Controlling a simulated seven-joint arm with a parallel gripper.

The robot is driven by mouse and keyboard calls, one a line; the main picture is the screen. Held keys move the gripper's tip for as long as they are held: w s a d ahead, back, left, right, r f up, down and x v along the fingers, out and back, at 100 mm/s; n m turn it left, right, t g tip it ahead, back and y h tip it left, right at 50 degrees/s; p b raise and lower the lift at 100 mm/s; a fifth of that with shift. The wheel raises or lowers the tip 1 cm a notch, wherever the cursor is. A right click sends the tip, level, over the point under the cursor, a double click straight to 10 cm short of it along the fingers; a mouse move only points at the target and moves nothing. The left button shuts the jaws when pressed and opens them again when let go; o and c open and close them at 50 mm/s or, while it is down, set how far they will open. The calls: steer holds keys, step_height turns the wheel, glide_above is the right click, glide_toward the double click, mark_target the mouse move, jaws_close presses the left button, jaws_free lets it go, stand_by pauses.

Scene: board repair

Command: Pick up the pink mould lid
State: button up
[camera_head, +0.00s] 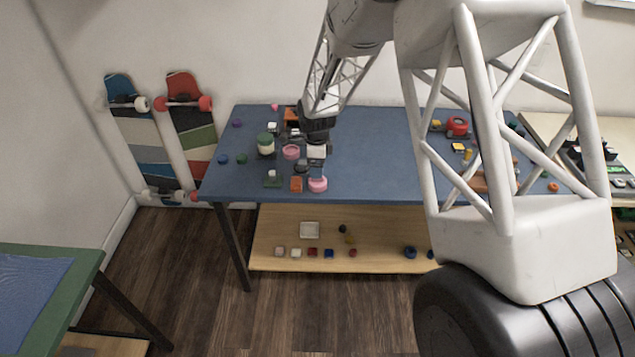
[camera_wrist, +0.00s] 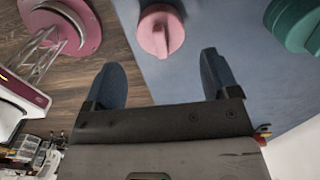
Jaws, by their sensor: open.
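The pink mould lid (camera_wrist: 160,30) shows in the wrist view as a round piece with a raised bar across its top. It lies on the blue table close to the edge, just beyond my fingertips and roughly centred between them. My gripper (camera_wrist: 161,75) is open, with nothing between its two dark blue fingers. In the head view my gripper (camera_head: 317,165) points down over the front of the table. A pink round piece (camera_head: 318,185) sits by the front edge just below it and appears to be the same lid. Its lower side is hidden.
A green round piece (camera_wrist: 293,22) lies right of the lid in the wrist view. In the head view a pink ring-like piece (camera_head: 291,152), an orange block (camera_head: 296,184) and a green-lidded jar (camera_head: 265,145) stand nearby.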

mark_target(317, 181)
steer(key=shift+f, duration=1.3)
steer(key=shift+d+f, duration=0.1)
steer(key=shift+f, duration=2.5)
steer(key=c, duration=0.8)
steer(key=shift+r, duration=0.1)
